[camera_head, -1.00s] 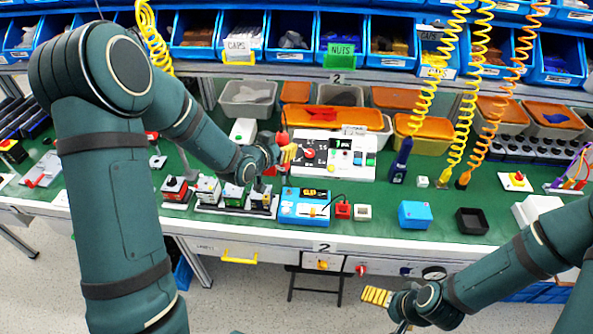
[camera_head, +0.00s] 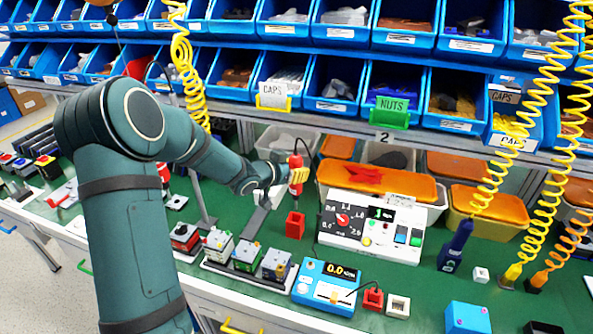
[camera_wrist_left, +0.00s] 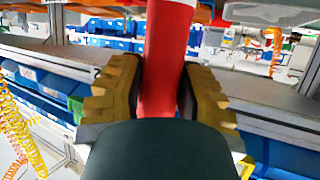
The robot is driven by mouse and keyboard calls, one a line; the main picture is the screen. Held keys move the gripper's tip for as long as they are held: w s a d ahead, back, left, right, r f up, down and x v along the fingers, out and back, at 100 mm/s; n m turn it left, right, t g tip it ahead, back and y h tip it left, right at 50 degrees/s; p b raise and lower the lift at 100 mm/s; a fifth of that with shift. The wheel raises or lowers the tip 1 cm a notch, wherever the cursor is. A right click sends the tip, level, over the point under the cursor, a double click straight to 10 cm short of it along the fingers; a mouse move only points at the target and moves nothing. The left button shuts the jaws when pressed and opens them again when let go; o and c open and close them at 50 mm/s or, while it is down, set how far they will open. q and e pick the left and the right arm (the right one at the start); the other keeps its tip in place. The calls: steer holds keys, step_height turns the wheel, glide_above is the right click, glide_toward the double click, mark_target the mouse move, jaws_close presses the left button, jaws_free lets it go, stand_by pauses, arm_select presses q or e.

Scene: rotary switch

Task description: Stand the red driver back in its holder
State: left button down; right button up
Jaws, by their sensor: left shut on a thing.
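The red driver (camera_head: 296,161) is upright in my left gripper (camera_head: 297,176), whose yellow fingers are shut on it. In the left wrist view the red shaft-like body (camera_wrist_left: 165,60) stands between the two ribbed yellow fingers (camera_wrist_left: 162,98). A dark cord loops from the driver's top. A red square holder (camera_head: 295,225) stands on the green bench, below the gripper in the picture, with a visible gap between them. The driver's lower tip is hard to make out. My right gripper is out of view.
A white panel with a dial (camera_head: 370,225) stands close right of the holder. A blue meter (camera_head: 325,287) and switch blocks (camera_head: 247,253) sit in front. A second red block (camera_head: 373,299) stands beside the meter. Yellow coiled cords (camera_head: 490,180) hang at the right.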

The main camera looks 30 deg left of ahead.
mark_target(293, 197)
arm_select(q)
steer(key=shift+s, duration=0.2)
steer(key=shift+f+b, duration=0.35)
steer(key=shift+b, duration=0.2)
step_height(293, 197, down, 6)
steer(key=b, duration=0.5)
steer(key=shift+w+b, duration=0.1)
steer(key=shift+b, duration=0.3)
steer(key=shift+f+b, duration=0.95)
steer(key=shift+f, duration=0.55)
steer(key=shift+f, duration=0.5)
steer(key=c, duration=0.5)
jaws_free()
steer(key=shift+f, duration=0.1)
